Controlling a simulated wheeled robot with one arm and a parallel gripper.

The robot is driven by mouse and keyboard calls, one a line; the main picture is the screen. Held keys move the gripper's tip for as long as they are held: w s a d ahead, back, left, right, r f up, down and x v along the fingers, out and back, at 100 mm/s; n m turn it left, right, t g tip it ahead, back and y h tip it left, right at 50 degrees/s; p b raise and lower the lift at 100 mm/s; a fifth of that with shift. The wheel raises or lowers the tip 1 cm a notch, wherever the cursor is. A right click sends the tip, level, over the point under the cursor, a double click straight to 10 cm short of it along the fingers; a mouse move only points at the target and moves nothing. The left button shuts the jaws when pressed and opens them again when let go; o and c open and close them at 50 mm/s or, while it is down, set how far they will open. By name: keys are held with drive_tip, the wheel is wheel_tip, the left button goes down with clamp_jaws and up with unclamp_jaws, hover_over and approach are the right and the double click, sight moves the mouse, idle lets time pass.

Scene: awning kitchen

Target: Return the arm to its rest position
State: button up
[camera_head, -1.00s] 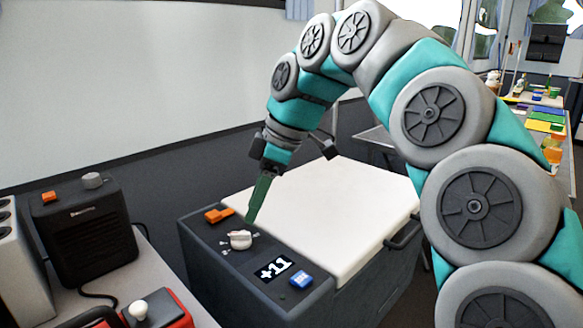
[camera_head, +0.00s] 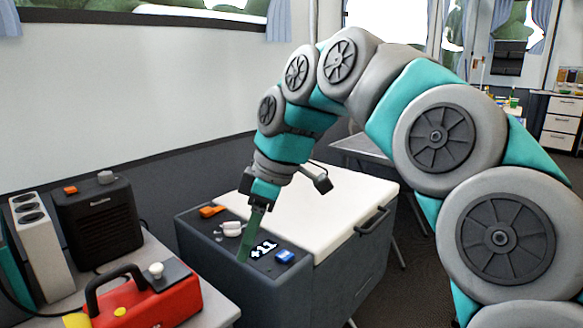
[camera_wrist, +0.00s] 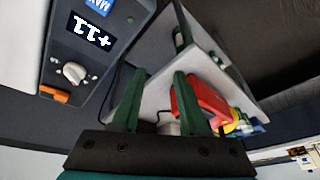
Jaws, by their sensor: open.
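My gripper (camera_head: 250,234) points down beside the control panel of a grey box with a white lid (camera_head: 300,205). In the wrist view, the two green fingers of my gripper (camera_wrist: 160,100) stand apart with nothing between them. My arm arches high from the right side of the head view, over the lid, with its end bent downward. The box's panel carries a display reading +11 (camera_head: 263,249), a white knob (camera_head: 231,229), an orange switch (camera_head: 212,211) and a blue MAX button (camera_head: 285,257). In the head view the fingers overlap the panel; I cannot tell whether they touch it.
A table at the lower left bears a red device with a black handle (camera_head: 165,305), a black heater-like box (camera_head: 100,222) and a white unit (camera_head: 42,245). The box's handle (camera_head: 372,220) sticks out on its right. Drawers (camera_head: 562,122) stand far right.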

drive_tip(key=s+d+f+m+g+h, duration=0.1)
drive_tip(key=s+d+f+m+h, duration=0.3)
drive_tip(key=s+d+f+m, duration=1.3)
drive_tip(key=s+d+f, duration=0.4)
drive_tip(key=s+d, duration=0.1)
drive_tip(key=s, duration=0.3)
drive_tip(key=shift+f, duration=0.4)
